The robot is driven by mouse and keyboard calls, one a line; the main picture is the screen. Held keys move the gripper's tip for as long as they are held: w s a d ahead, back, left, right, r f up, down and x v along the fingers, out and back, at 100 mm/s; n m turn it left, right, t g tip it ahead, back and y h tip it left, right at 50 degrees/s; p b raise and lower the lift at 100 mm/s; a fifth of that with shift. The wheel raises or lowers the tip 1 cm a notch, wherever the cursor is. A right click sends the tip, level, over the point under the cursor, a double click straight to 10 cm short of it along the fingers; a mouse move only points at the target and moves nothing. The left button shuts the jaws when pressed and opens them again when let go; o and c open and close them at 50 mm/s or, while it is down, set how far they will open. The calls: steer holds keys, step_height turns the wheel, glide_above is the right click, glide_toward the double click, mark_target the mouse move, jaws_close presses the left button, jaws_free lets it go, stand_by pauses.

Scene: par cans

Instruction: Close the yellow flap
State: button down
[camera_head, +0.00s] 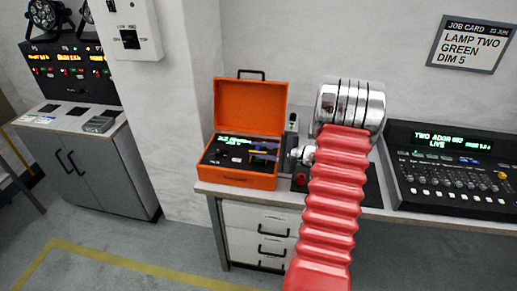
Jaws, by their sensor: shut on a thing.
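An open orange case (248,182) stands on the bench with its lid raised. Inside it is a dark panel with a small green display. The yellow flap (260,152) shows as a small yellow strip at the right side of this panel. My gripper (266,151) reaches into the case from the right and is shut on the flap, as far as the small view shows. The fingers partly cover the flap, so its exact angle cannot be told.
My red arm crosses the front of the bench. A mixing console (455,170) stands on the right, under a job card (471,44). A grey cabinet (85,165) with a lit rack stands on the left. Floor between is clear.

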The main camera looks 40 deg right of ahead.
steer(key=shift+s+a+f+n+t, duration=0.15)
steer(key=shift+n+t, duration=0.2)
steer(key=shift+n, duration=0.3)
steer(key=shift+s+a+f+n+t, duration=0.1)
steer(key=shift+n+t, duration=0.25)
steer(key=shift+n, duration=0.3)
steer(key=c, duration=1.8)
jaws_free()
steer(key=shift+o, duration=0.4)
steer(key=shift+s+a+f, duration=0.1)
steer(key=shift+f, duration=0.05)
